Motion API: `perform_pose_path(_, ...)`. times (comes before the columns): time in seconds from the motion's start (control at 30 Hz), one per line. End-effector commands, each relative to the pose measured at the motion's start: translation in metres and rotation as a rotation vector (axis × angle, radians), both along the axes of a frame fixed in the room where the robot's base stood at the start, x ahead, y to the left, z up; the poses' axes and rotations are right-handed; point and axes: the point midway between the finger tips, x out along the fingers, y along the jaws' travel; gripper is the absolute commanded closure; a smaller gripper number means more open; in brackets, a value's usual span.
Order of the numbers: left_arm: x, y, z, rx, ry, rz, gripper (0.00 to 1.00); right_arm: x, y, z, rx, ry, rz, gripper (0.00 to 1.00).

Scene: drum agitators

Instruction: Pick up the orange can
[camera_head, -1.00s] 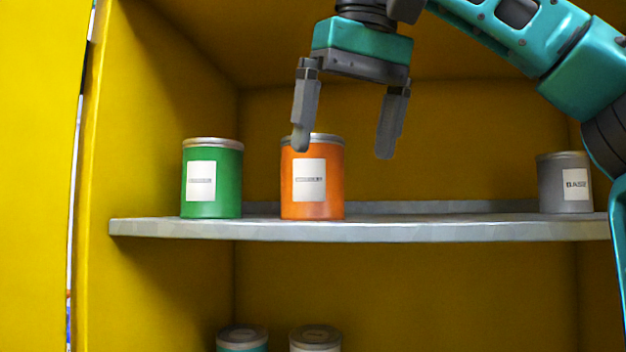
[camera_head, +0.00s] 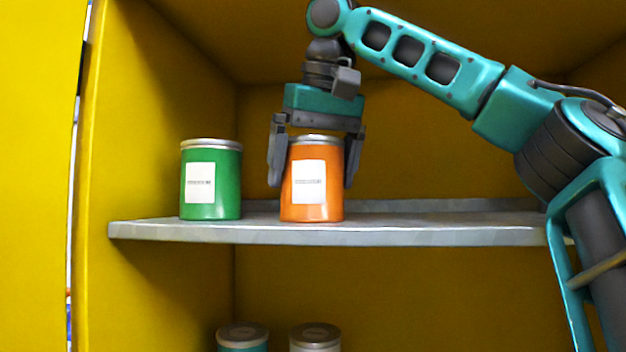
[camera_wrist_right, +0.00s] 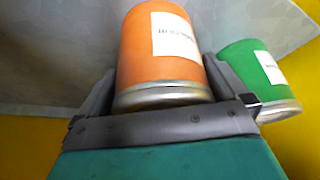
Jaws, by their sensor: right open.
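The orange can (camera_head: 312,200), with a white label and a silver lid, stands upright on the grey shelf (camera_head: 400,233). My right gripper (camera_head: 314,186) is open and points down over the can, with one finger on each side of it. In the right wrist view the orange can (camera_wrist_right: 160,55) lies between the two fingers of the right gripper (camera_wrist_right: 163,85), its lid close to the palm. I cannot tell whether the fingers touch the can. My left gripper is not in view.
A green can (camera_head: 212,200) stands just left of the orange can, near the left finger; it also shows in the right wrist view (camera_wrist_right: 257,75). The yellow cabinet wall (camera_head: 165,120) is further left. Two cans, one teal-sided (camera_head: 243,347) and one pale (camera_head: 315,347), stand below the shelf.

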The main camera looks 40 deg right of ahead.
Motion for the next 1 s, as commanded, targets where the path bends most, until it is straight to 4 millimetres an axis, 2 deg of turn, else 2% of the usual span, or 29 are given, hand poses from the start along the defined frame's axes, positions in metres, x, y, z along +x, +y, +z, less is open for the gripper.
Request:
perform_pose_path(0.17,-0.0002,-0.0001,-0.0002,0.000,0.001,0.000,0.57,0.0000,0.0003,-0.0001,0.000,0.000,0.000,0.01)
perform_pose_path(0.77,-0.0021,-0.0003,-0.0015,0.000,0.005,0.000,0.57,-0.0002,0.0004,0.0001,0.000,0.001,0.001,0.58)
perform_pose_path(1.0,-0.0030,-0.0003,-0.0018,0.000,0.007,-0.001,0.57,-0.0004,0.0006,0.0015,0.000,-0.002,0.000,0.58)
